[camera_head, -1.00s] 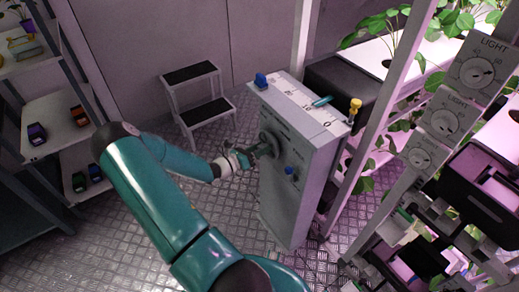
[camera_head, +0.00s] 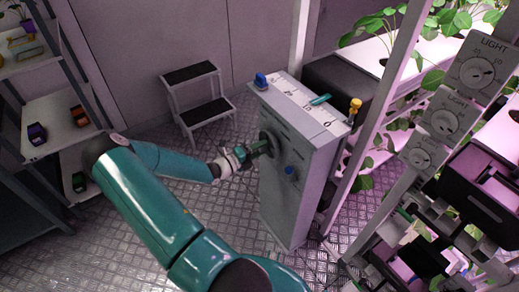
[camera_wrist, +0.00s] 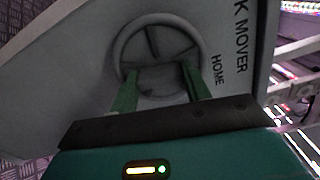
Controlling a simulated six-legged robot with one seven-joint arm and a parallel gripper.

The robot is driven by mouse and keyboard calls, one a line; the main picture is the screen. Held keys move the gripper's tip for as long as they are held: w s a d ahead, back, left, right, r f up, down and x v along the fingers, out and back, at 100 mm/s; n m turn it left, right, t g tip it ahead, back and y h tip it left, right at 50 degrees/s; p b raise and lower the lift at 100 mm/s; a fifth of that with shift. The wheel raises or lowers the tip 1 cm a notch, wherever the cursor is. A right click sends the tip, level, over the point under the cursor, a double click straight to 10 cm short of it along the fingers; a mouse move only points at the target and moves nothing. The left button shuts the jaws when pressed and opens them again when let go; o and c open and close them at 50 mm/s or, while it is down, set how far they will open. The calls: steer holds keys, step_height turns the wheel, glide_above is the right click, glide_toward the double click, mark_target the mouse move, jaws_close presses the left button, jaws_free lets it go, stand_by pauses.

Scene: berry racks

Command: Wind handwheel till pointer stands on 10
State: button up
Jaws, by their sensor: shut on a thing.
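The handwheel (camera_wrist: 158,45) is a dark grey spoked wheel on the front of the grey cabinet (camera_head: 283,205). In the wrist view, the green fingers of my gripper (camera_wrist: 159,80) lie at the wheel's lower part, shut on it; the exact contact is partly hidden. In the head view, my gripper (camera_head: 264,148) reaches the wheel from the left and covers part of it. A white scale strip (camera_head: 300,101) runs along the cabinet top. A teal piece (camera_head: 321,99), seemingly the pointer, lies across its right half. The scale figures are too small to read surely.
A blue block (camera_head: 261,80) and a yellow-topped post (camera_head: 355,105) stand at the cabinet's top ends. A step stool (camera_head: 198,103) stands behind; plant racks with LIGHT dials (camera_head: 478,73) are right, shelves left.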

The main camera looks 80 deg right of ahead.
steer(key=shift+n, duration=0.8)
steer(key=o, duration=1)
steer(key=shift+c, duration=0.2)
steer(key=v, duration=1.4)
